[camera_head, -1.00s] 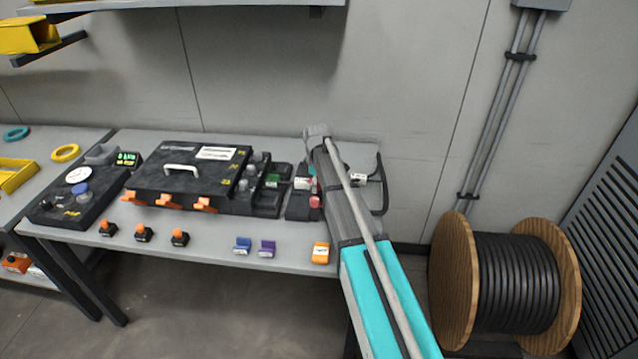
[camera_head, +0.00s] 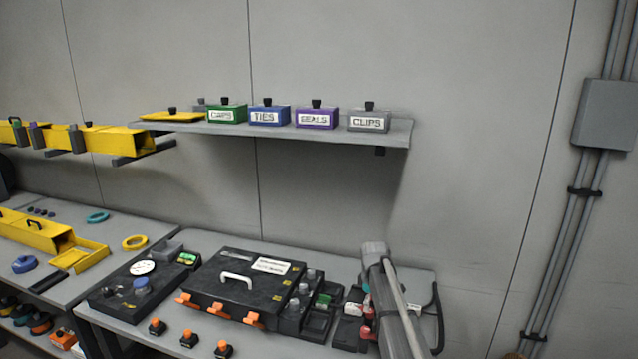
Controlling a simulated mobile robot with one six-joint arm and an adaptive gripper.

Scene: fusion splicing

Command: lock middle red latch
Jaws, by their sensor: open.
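The black case (camera_head: 209,280) with a white handle stands on the grey workbench. Three orange-red latches stick out along its front lower edge: a left one (camera_head: 186,299), the middle latch (camera_head: 217,310) and a right one (camera_head: 254,319). The middle latch appears to jut outward; its exact angle is too small to tell. My arm comes up from the bottom right, to the right of the case and well apart from the latches. My gripper cannot be made out; the arm seems to hide it.
Black holders with orange tops (camera_head: 188,338) stand in front of the case. A dial unit (camera_head: 120,297) is on its left. Small modules (camera_head: 318,322) crowd its right side, near my arm. A wall shelf (camera_head: 340,133) with labelled boxes hangs above. A yellow ring (camera_head: 134,243) lies further left.

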